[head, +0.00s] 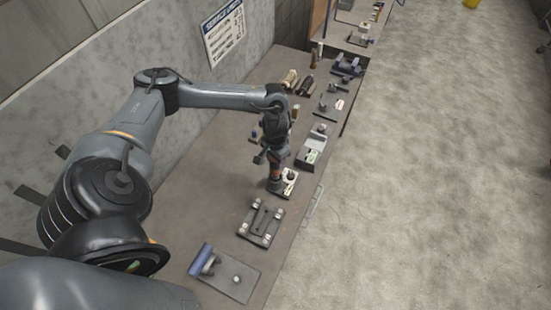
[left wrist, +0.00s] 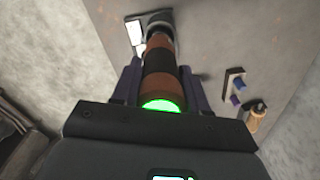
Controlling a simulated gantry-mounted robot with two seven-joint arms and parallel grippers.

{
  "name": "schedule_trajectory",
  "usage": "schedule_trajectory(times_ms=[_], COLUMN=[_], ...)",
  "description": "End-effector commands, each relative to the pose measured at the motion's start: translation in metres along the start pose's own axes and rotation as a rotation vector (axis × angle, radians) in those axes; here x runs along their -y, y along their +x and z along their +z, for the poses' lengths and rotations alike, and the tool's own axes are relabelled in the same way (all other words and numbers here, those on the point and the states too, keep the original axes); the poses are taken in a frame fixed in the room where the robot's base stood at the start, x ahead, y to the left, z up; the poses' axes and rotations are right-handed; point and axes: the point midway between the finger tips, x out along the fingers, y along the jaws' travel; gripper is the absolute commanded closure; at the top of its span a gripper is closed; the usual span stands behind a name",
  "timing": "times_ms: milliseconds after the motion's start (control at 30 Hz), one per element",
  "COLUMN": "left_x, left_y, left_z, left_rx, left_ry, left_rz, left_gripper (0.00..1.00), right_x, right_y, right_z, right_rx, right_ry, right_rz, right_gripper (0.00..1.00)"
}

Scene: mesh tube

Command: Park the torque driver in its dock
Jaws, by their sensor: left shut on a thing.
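My left gripper (head: 277,152) points down over the bench, and its fingers also show in the left wrist view (left wrist: 160,82). It is shut on the torque driver (left wrist: 160,65), which has a brown and black banded body and a glowing green end cap. The driver is roughly upright and its lower end (head: 275,184) is near the bench top. Below it is a small dark plate with a white label (head: 290,178), which seems to be the dock; it also shows in the left wrist view (left wrist: 135,32). I cannot tell whether the driver's tip is seated. My right gripper is not in view.
On the bench (head: 195,215), a plate with dark bars (head: 262,222) and a plate with a blue cylinder (head: 232,272) are nearer. A grey labelled fixture (head: 313,148) and several other fixtures stand farther back. A wall with a sign (head: 224,30) is at the left.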

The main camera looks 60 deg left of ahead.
Motion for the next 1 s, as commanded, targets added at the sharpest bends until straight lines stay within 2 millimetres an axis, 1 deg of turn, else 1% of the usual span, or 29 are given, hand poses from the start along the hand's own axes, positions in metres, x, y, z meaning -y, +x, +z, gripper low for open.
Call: schedule_trajectory(times_ms=[1000], left_x=[0.0], left_y=[0.011], left_z=[-0.001], left_rx=[-0.001], left_ry=[0.0], left_rz=[0.0], left_gripper=[0.99], right_x=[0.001], right_y=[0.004], right_z=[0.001], right_rx=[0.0], right_ry=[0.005], right_rz=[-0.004], right_gripper=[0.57])
